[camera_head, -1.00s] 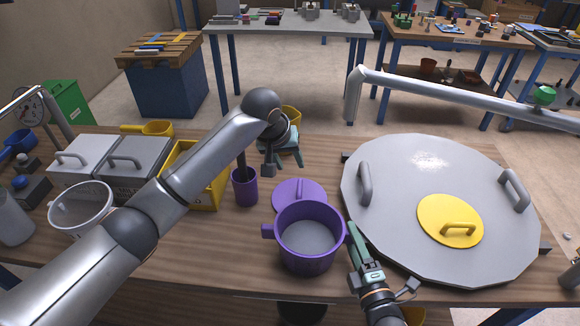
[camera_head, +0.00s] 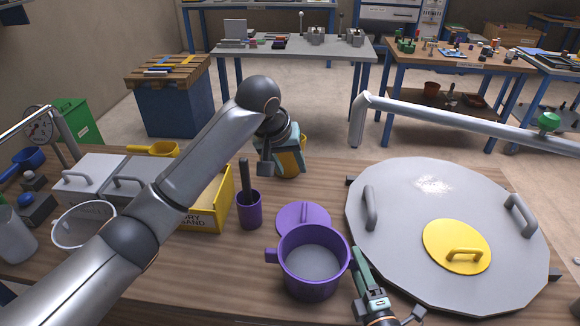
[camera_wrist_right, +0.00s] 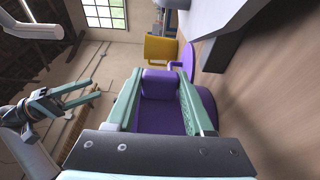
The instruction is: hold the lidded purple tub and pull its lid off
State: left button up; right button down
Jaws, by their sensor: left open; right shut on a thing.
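The purple tub (camera_head: 318,285) stands open on the wooden table, and its grey inside shows. The round purple lid (camera_head: 290,220) with its bar handle lies off the tub, flat on the table just behind it. My right gripper (camera_head: 358,262) is shut on the tub's right handle. In the right wrist view its green fingers flank the purple handle (camera_wrist_right: 158,84), and part of the lid (camera_wrist_right: 189,62) shows beyond. My left gripper (camera_head: 290,163) is open and empty above the table behind the lid. Its spread fingers also show in the right wrist view (camera_wrist_right: 82,92).
A purple cup (camera_head: 249,213) with a dark stick stands left of the lid. A yellow bin (camera_head: 217,207) is partly behind my left arm. A large grey disc (camera_head: 420,205) with a yellow lid (camera_head: 440,237) fills the right. A grey pipe (camera_head: 440,115) runs above it.

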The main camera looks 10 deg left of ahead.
jog(key=c, duration=0.6)
grip_release()
jog(key=shift+c, duration=0.2)
jog(key=shift+r, duration=0.1)
jog(key=shift+r+p, duration=0.6)
jog(key=shift+p, duration=0.05)
jog(key=o, duration=0.6)
jog(key=shift+f, duration=0.1)
jog(key=v, duration=1.2)
